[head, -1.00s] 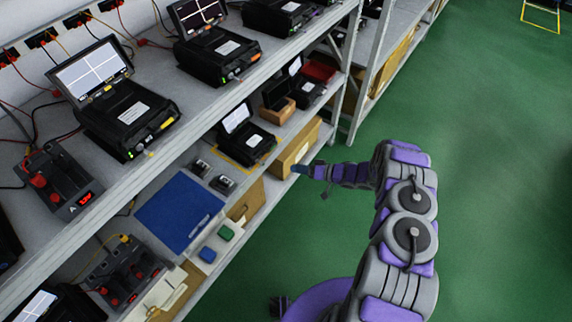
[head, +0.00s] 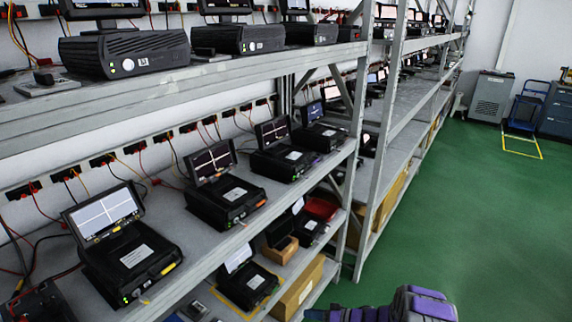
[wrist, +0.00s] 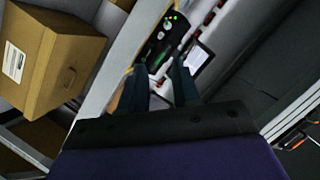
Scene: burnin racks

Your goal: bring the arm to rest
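My arm (head: 425,303), purple and grey, shows only at the bottom edge of the head view, over the green floor beside the rack. Its far end points left toward the lower shelf. Most of the arm is cut off by the frame. In the wrist view my gripper (wrist: 161,82) has two dark teal fingers standing apart with a gap between them. Nothing is held between them. Beyond the fingers is a black device (wrist: 160,42) with green lights on a shelf.
Rack shelves (head: 215,255) with several black test units run along the left. A cardboard box (head: 298,290) sits on the lower shelf near my arm; a carton (wrist: 45,60) fills the wrist view's left. Green floor (head: 480,210) on the right is clear, with a blue trolley (head: 530,105) far back.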

